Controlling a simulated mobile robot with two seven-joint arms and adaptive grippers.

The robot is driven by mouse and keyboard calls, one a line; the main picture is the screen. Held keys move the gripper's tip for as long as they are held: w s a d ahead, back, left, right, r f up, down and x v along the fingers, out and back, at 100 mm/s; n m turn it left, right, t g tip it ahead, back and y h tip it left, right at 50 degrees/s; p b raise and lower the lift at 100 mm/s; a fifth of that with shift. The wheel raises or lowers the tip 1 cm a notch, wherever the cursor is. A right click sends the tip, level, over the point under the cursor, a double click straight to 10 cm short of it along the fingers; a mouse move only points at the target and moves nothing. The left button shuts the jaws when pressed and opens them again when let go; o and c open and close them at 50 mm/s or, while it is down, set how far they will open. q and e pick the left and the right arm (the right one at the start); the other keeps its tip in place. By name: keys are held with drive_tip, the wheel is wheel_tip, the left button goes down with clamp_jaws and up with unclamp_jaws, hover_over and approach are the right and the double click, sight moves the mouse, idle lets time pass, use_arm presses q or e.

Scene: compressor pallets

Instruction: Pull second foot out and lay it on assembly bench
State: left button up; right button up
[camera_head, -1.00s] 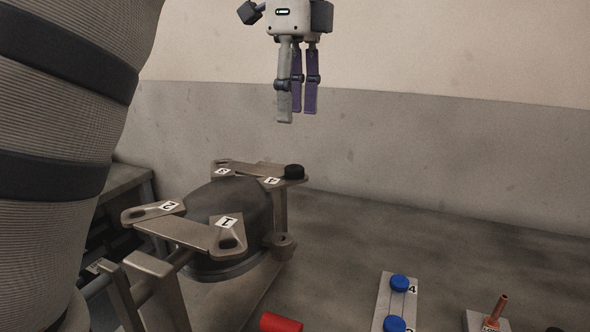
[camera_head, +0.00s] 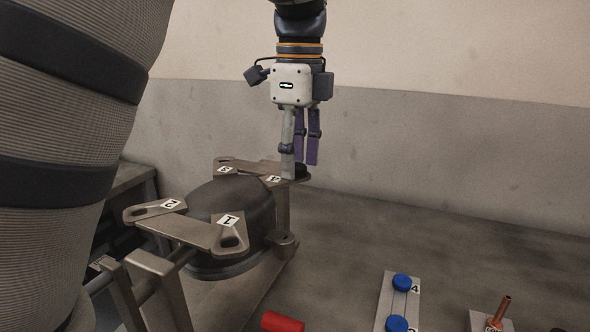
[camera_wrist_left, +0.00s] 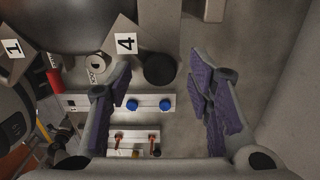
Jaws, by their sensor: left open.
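A black round foot (camera_head: 303,172) sits at the corner marked 4 of the metal frame around the compressor (camera_head: 217,204). In the head view it is partly hidden behind my left gripper (camera_head: 302,171), which points straight down at that corner. In the left wrist view the black foot (camera_wrist_left: 159,69) shows beside the 4 label, between the spread fingers of my left gripper (camera_wrist_left: 160,78). The gripper is open, with a gap on both sides of the foot. My right gripper is not in view. I cannot tell which surface is the assembly bench.
A pale plate (camera_head: 385,303) with blue caps (camera_head: 402,282) lies at the lower right. A block with a copper tube (camera_head: 500,309) stands right of it. A red cylinder (camera_head: 282,322) lies in front of the compressor. The grey surface right of the compressor is mostly clear.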

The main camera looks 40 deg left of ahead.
sight(298, 166)
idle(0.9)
use_arm(q)
clamp_jaws()
drive_tip(key=shift+r, duration=3)
